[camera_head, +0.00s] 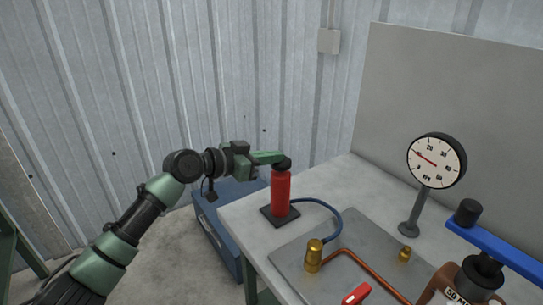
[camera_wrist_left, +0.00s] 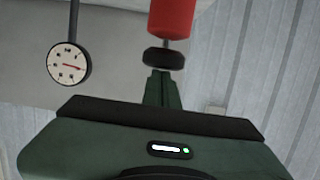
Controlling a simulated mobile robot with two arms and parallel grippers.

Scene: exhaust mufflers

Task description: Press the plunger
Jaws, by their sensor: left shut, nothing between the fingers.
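A red cylinder (camera_head: 281,190) stands upright on a dark square base on the workbench, with a black plunger knob (camera_head: 284,163) on top. In the left wrist view the red cylinder (camera_wrist_left: 171,18) appears upside down, with a thin rod leading to the black knob (camera_wrist_left: 163,57). My left gripper (camera_head: 279,158) is shut and empty. Its fingertips are at the knob, and in the left wrist view they (camera_wrist_left: 160,74) overlap its edge. I cannot tell whether they touch it. My right gripper is not in view.
A blue hose (camera_head: 335,217) runs from the cylinder to a brass fitting (camera_head: 314,255). A round gauge (camera_head: 437,161) stands on the grey workbench (camera_head: 245,212). A blue box (camera_head: 213,235) is on the floor.

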